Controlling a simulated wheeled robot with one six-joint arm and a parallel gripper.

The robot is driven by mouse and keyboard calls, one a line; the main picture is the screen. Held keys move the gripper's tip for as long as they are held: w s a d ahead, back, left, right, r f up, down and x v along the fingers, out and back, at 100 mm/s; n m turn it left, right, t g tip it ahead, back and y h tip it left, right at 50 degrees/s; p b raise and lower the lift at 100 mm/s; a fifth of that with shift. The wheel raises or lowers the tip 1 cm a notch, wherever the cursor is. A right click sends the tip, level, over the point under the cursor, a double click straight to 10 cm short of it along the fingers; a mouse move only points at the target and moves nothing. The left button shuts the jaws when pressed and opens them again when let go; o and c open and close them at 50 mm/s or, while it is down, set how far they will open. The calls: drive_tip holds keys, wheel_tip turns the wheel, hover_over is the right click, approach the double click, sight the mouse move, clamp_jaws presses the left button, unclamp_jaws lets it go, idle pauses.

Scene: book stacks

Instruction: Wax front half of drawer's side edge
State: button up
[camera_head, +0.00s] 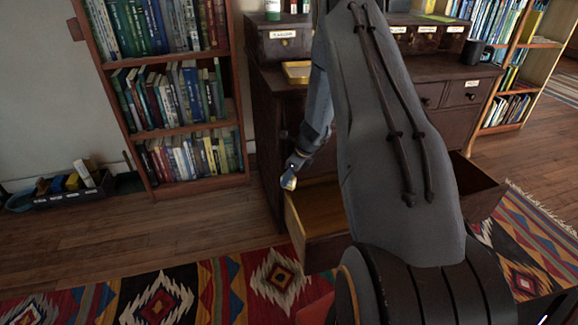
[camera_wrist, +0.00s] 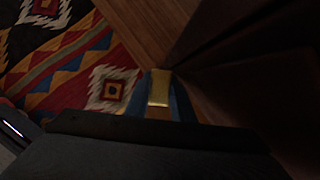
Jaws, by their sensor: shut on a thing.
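A dark wooden desk (camera_head: 265,105) stands ahead with a wide drawer (camera_head: 322,212) pulled out low down. The drawer's left side edge (camera_head: 291,218) is in plain view; its middle is hidden behind my arm. My gripper (camera_head: 290,172) is shut on a small yellowish block (camera_head: 288,182), perhaps the wax. The block is by the upper end of that left side edge, near the desk body; I cannot tell whether it touches. In the wrist view the block (camera_wrist: 160,88) sits between the blue fingers of my gripper (camera_wrist: 160,100). The drawer is too dark to make out there.
A patterned rug (camera_head: 200,290) covers the floor in front. A bookshelf (camera_head: 180,133) stands left of the desk, with a dark bin of odds and ends (camera_head: 75,190) beside it. Another bookshelf (camera_head: 510,85) is at right. A yellow item (camera_head: 297,72) and a mug (camera_head: 473,50) are on the desk.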

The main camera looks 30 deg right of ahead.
drive_tip(key=shift+a+r+p, duration=0.1)
drive_tip(key=shift+r+p, duration=1.4)
drive_tip(key=shift+r, duration=0.55)
